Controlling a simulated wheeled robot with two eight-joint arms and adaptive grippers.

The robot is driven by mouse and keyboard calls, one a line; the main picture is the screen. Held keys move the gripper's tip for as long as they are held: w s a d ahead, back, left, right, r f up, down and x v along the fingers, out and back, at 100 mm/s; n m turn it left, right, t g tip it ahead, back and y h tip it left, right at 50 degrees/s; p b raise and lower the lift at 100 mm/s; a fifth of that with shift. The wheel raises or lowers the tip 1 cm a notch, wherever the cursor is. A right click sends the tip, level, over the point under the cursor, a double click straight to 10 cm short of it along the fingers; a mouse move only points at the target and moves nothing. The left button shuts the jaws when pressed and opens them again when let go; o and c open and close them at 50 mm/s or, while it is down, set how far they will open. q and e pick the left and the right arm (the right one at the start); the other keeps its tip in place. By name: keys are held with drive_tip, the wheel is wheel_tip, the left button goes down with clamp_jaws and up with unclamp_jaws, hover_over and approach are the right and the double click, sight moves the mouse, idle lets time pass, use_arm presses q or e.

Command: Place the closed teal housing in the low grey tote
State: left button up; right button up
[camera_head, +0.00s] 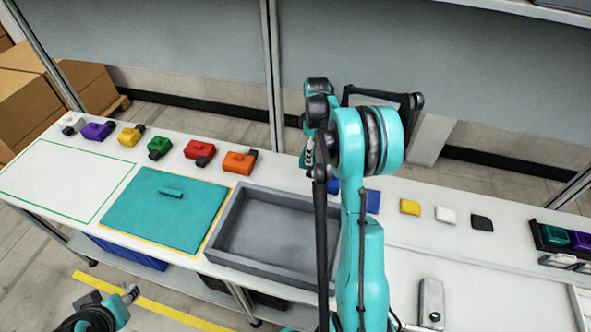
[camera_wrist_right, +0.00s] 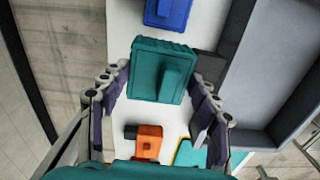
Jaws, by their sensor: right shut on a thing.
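The teal housing (camera_wrist_right: 160,72) is a ribbed box with a raised block on top, and it looks closed. In the right wrist view it sits between the fingers of my right gripper (camera_wrist_right: 159,80), which is shut on it. In the head view my right arm hides the housing and most of the gripper. The low grey tote (camera_head: 234,258) is on the table, left of my right arm. It looks empty where it shows. It also shows in the right wrist view (camera_wrist_right: 240,85), right of the housing. My left gripper (camera_head: 130,293) is low at the left, its jaws unclear.
A teal panel (camera_head: 140,225) with a raised bar lies left of the tote. Behind it are orange (camera_head: 239,162), red (camera_head: 200,149), green (camera_head: 159,147) and other coloured housings. A blue housing (camera_wrist_right: 168,12) is beyond the held one. A green-outlined area (camera_head: 65,180) is bare.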

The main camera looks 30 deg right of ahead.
drive_tip(key=s+a+r+b, duration=0.2)
drive_tip(key=s+a, duration=1.5)
drive_tip(key=a, duration=0.3)
drive_tip(key=b, duration=0.3)
hover_over(268, 233)
drive_tip(key=w+a, duration=0.2)
drive_tip(key=a, duration=0.1)
wheel_tip(268, 233, down, 8)
drive_tip(key=shift+d+f+n+g+y+b, duration=0.2)
drive_tip(key=shift+f+b, duration=0.25)
drive_tip(key=shift+f, duration=0.5)
drive_tip(key=shift+d+f+n+g+y+b, duration=0.15)
drive_tip(key=shift+f+b, duration=0.25)
drive_tip(key=shift+f, duration=0.5)
drive_tip(key=shift+a, duration=0.1)
drive_tip(key=shift+f, duration=0.1)
drive_tip(key=o, duration=1.6)
drive_tip(key=shift+c, duration=0.2)
